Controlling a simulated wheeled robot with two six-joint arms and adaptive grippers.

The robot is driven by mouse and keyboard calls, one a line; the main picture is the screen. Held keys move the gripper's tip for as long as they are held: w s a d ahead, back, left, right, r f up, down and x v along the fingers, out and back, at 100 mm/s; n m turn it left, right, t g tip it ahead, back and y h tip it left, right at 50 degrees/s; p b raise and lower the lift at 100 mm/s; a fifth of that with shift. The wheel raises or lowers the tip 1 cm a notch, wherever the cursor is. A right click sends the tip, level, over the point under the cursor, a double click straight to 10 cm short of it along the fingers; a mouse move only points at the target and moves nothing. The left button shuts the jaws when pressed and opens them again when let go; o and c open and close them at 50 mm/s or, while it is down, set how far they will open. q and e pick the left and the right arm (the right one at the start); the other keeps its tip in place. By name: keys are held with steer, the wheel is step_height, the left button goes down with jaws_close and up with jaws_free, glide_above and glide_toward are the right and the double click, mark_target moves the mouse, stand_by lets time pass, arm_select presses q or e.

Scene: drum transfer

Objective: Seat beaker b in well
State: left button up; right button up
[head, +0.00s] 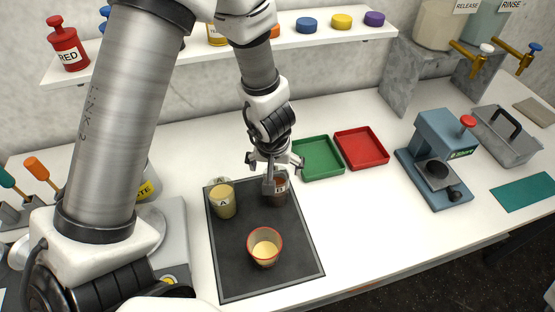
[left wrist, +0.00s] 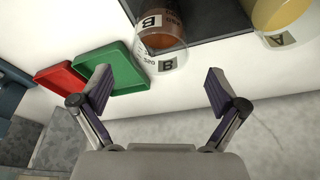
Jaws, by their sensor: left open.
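Beaker B (head: 281,190) is a clear beaker with dark brown contents and a B label. It stands on the dark tray (head: 235,277) near its far right corner. My left gripper (head: 275,165) is over the beaker's far side and partly hides it. In the left wrist view the open, empty jaws (left wrist: 156,85) point toward beaker B (left wrist: 162,38), which is beyond the fingertips, apart from them. I cannot make out a well; the tray under the beakers is mostly hidden there. My right gripper is not in view.
Beaker A (head: 222,202), with pale yellow contents, stands left of B. A red-rimmed beaker (head: 265,250) stands nearer on the tray. Green (head: 318,158) and red (head: 361,148) trays lie right of the gripper. A blue press (head: 440,160) stands farther right. The counter between is clear.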

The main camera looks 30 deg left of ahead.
mark_target(277, 180)
arm_select(q)
steer(key=shift+b+x, duration=0.45)
steer(key=shift+x, duration=0.5)
steer(key=b+x, duration=0.4)
steer(key=x, duration=0.1)
steer(key=shift+s+d+f, duration=0.15)
steer(key=shift+s, duration=0.05)
steer(key=shift+w+f, duration=0.2)
steer(key=shift+w, duration=0.1)
steer(key=shift+s+r, duration=0.25)
steer(key=shift+r, duration=0.05)
steer(key=c, duration=1.4)
